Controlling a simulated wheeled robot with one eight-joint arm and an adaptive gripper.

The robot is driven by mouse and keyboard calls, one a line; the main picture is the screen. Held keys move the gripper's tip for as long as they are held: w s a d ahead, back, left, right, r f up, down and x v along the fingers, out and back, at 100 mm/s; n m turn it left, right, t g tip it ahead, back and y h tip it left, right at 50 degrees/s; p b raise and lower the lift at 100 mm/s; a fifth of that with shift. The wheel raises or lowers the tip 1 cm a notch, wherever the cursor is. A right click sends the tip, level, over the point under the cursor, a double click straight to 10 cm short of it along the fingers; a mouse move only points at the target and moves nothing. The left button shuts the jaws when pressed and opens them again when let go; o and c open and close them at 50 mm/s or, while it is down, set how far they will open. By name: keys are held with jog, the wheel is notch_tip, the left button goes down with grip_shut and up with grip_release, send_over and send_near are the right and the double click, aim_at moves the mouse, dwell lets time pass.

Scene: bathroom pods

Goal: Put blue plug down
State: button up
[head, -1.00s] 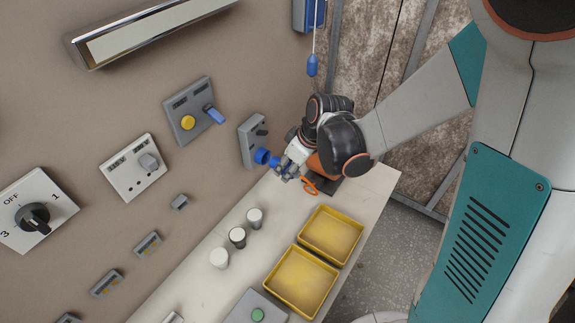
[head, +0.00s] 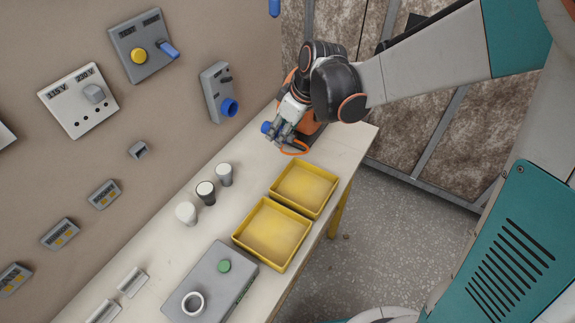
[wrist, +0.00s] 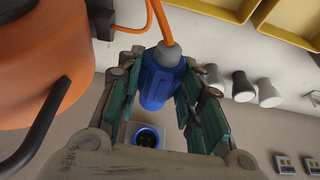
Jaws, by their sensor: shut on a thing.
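The blue plug (wrist: 161,78) with its orange cable is held between the fingers of my gripper (wrist: 160,95) in the wrist view. In the head view a bit of the blue plug (head: 266,127) shows at the tip of my gripper (head: 284,130). My gripper is shut on it, above the far end of the white counter (head: 255,167). The plug is apart from the blue wall socket (head: 229,107), whose open face also shows in the wrist view (wrist: 147,138). I cannot tell how high the plug is above the counter.
An orange device (wrist: 40,60) stands close beside my gripper at the counter's far end. Several cups (head: 206,192), two yellow trays (head: 272,233) and a grey box with a green button (head: 213,285) occupy the nearer counter. Bare counter lies between the cups and my gripper.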

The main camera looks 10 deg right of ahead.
notch_tip(320, 180, down, 8)
jog(key=b, duration=0.2)
jog(key=shift+f+b, duration=0.1)
jog(key=shift+b, duration=0.2)
jog(key=shift+f+b, duration=0.4)
jog(key=o, duration=1.2)
jog(key=shift+r+p, duration=0.6)
jog(key=p+v, duration=0.3)
jog(key=v, duration=0.8)
jog(key=shift+s+d+r+p, duration=0.1)
jog(key=shift+s+r+p, duration=0.05)
jog(key=shift+r+p, duration=0.2)
